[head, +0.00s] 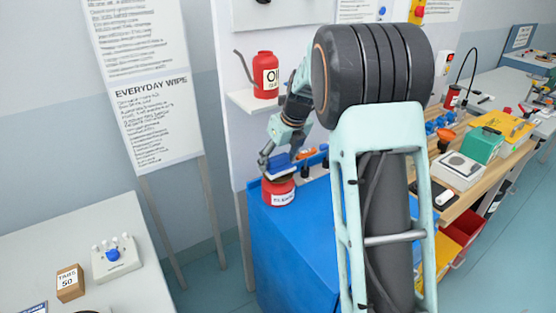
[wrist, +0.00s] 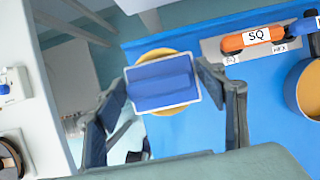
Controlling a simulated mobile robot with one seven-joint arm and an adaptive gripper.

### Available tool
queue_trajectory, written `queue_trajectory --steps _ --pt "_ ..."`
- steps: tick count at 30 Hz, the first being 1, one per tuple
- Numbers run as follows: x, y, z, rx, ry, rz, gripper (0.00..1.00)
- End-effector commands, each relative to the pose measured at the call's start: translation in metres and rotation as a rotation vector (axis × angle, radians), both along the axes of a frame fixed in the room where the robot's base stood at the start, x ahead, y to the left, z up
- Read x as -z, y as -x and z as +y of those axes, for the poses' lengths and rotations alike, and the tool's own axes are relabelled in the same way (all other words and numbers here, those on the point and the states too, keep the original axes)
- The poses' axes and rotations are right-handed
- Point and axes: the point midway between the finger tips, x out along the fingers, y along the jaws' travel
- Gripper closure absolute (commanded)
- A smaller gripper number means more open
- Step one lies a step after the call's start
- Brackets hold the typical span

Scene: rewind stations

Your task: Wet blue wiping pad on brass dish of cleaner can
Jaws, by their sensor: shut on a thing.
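My gripper (wrist: 162,84) is shut on the blue wiping pad (wrist: 160,92), a blue block with a pale rim around its face. In the wrist view the pad lies in front of the round brass dish (wrist: 175,52) and hides most of it. In the head view the red cleaner can (head: 279,196) stands on the near left corner of a blue cabinet top. My gripper (head: 277,157) and the pad (head: 283,169) are right above the can. I cannot tell whether the pad touches the dish.
A rack with an orange SQ-marked tool (wrist: 253,37) stands close to the can on the blue top (wrist: 225,120). A tan round container (wrist: 306,90) is at the wrist view's right edge. A red oil can (head: 266,76) sits on a wall shelf. A crowded wooden bench (head: 468,192) is at right.

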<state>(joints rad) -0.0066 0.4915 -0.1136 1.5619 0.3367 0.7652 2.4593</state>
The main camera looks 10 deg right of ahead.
Motion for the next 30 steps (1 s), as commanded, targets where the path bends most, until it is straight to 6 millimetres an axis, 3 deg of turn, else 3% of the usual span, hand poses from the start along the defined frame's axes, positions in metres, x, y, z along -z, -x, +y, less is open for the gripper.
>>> queue_trajectory --steps 30 --pt "0.013 0.000 0.000 0.000 0.000 0.000 0.55"
